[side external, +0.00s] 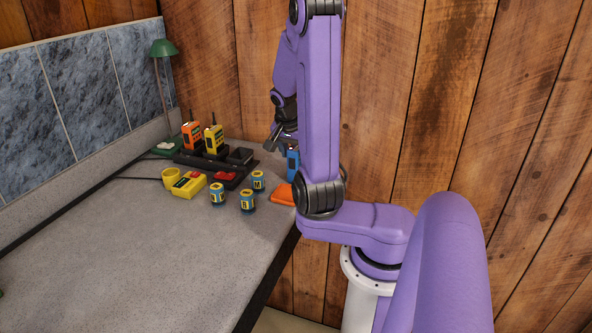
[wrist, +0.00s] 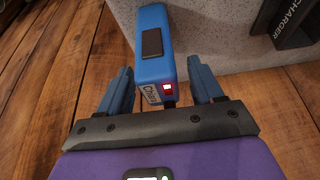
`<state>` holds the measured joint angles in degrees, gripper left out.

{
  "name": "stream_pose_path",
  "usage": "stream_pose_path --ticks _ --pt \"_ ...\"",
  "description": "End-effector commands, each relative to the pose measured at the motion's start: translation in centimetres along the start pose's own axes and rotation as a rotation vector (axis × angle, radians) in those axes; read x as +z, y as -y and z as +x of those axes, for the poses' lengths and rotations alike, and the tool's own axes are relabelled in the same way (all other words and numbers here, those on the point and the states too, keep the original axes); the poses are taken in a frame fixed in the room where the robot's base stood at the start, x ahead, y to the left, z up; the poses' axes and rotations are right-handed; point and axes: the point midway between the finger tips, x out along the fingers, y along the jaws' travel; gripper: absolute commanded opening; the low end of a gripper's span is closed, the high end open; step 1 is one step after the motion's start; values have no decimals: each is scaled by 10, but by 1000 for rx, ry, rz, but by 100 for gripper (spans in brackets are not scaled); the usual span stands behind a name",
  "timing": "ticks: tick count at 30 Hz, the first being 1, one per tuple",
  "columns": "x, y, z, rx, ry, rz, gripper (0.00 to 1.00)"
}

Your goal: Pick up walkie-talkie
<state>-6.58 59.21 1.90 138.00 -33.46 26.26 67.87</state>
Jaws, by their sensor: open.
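A blue boxy device that looks like a walkie-talkie (wrist: 152,58) is between the fingers of my gripper (wrist: 163,82) in the wrist view, with a gap on each side. It has a dark panel, a small red light and a partly readable label. In the side view, part of a blue device (side external: 292,163) shows beside my arm, below my open gripper (side external: 280,143). An orange walkie-talkie (side external: 191,137) and a yellow walkie-talkie (side external: 214,139) stand upright in a black charger (side external: 190,161). My arm hides part of the blue device's surroundings.
Several blue-and-yellow batteries (side external: 217,195) stand on the grey counter (side external: 130,245). A yellow-and-red device (side external: 188,184) and an orange item (side external: 283,195) lie nearby. A green lamp (side external: 163,48) stands at the back. The counter's front-left area is clear.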

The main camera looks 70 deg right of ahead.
Motion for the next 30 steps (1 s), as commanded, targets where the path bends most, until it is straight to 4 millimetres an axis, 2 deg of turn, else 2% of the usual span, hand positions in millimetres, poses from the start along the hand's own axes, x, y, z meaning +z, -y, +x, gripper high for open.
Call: stream_pose_path --ticks 4,11,17,30 --pt "1 0 7 -1 2 0 66" --pt "0 0 7 -1 1 0 66" --pt "0 0 7 -1 1 -1 4" --pt "-3 0 2 -1 -4 1 3"
